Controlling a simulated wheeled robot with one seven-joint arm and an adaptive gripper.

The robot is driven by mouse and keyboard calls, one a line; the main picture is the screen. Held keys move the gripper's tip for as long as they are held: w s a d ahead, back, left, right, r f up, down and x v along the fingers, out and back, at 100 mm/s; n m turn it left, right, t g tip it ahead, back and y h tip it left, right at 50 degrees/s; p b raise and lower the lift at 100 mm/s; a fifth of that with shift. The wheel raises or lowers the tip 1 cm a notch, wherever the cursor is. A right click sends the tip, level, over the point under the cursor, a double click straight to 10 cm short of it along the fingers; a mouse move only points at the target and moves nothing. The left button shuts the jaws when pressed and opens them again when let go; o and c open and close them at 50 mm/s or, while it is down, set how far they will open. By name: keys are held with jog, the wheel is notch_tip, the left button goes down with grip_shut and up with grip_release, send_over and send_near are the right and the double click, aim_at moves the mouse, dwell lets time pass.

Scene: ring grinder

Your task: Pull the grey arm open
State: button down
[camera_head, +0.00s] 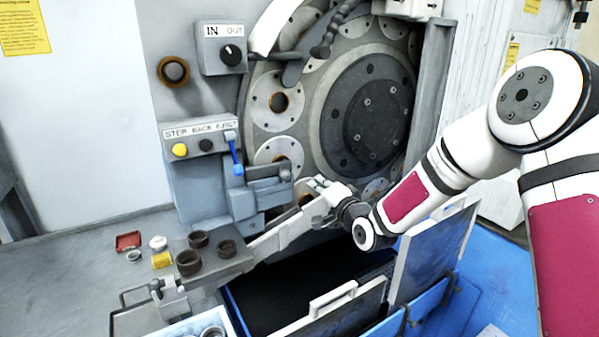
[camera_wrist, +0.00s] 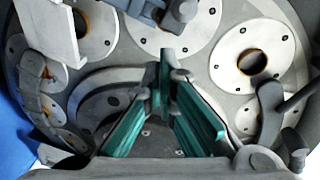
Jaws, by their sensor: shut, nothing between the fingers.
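A curved grey arm (camera_head: 291,72) with a dark knobbed handle (camera_head: 321,46) lies across the upper left of the ring of pale discs on the machine. What looks like the same grey arm (camera_wrist: 268,115) shows at the right of the wrist view, to the right of my fingers. My gripper (camera_head: 318,184) is low in front of the ring, well below the grey arm and apart from it. Its green-padded fingers (camera_wrist: 172,82) are shut and empty, pointing at the machine face. My gripper hides part of the lower ring.
A grey block with a blue lever (camera_head: 236,155) stands just left of my gripper. Control boxes (camera_head: 222,47) are on the left panel. Small cups (camera_head: 189,262) stand on the lower-left bench. An open dark bin (camera_head: 290,290) with raised panels is below.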

jog(key=w+a+m+t, duration=0.2)
jog(key=w+a+m, duration=0.2)
jog(key=w, duration=0.7)
jog(key=shift+y, duration=0.3)
jog(key=s, duration=0.1)
jog(key=s+a+p, duration=0.1)
jog(key=s+p, duration=0.1)
jog(key=s, duration=0.1)
jog(key=shift+s+a+f, duration=0.1)
jog(key=shift+a, duration=0.2)
jog(key=shift+s+a+m+p, duration=0.1)
jog(key=shift+s+m+p, duration=0.05)
jog(key=shift+m+p, duration=0.2)
